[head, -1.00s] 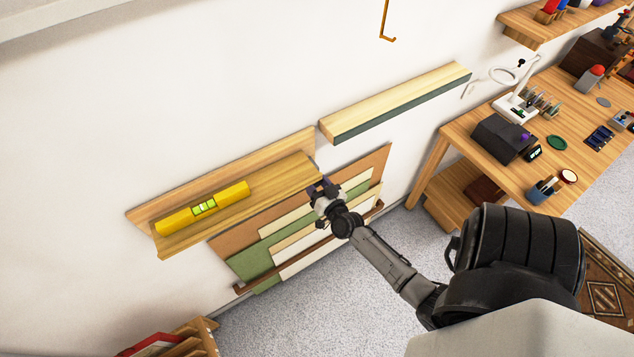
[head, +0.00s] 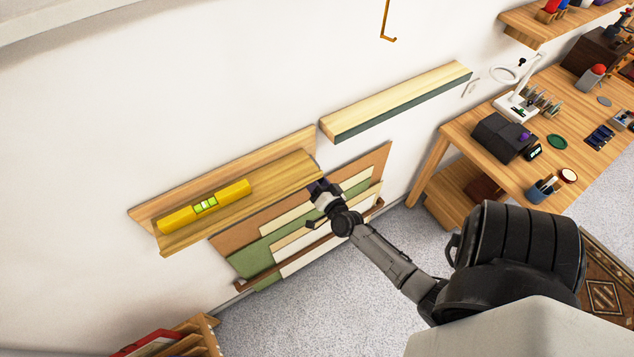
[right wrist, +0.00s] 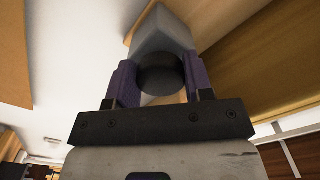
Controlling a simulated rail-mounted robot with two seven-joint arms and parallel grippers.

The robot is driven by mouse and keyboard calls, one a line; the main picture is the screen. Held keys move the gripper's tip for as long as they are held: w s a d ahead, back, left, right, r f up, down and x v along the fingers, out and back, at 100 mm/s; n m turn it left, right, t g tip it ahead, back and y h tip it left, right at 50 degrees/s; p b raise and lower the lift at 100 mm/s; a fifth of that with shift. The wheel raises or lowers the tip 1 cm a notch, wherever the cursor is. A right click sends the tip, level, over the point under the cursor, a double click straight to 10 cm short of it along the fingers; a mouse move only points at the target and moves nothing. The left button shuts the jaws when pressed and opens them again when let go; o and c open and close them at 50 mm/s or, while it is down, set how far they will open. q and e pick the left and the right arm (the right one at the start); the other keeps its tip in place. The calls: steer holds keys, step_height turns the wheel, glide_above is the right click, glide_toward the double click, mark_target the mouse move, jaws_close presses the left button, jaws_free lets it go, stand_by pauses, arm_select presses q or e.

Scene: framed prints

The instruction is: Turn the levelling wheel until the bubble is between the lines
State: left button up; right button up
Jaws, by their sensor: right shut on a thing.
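A yellow spirit level (head: 233,191) lies on a wooden picture ledge (head: 285,172) on the wall. Its green vial (head: 205,204) faces up; the bubble is too small to place surely against the lines. My right gripper (head: 322,187) is at the ledge's right end. In the right wrist view, the purple fingers of my right gripper (right wrist: 160,82) are shut on the dark round levelling wheel (right wrist: 160,72), below a grey block (right wrist: 162,34). The gripper hides the wheel in the head view. My left gripper is not in view.
Several framed boards or prints (head: 235,241) lean below the ledge. A second wooden shelf (head: 395,103) is up and right, and a brass hook (head: 387,30) hangs above. A workbench (head: 465,130) with tools stands at the right. The wall above the ledge is clear.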

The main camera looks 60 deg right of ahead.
steer(key=o, duration=0.9)
steer(key=b+v, duration=0.1)
steer(key=v, duration=1.2)
steer(key=shift+s+a, duration=0.25)
steer(key=shift+s, duration=0.1)
stand_by(0.5)
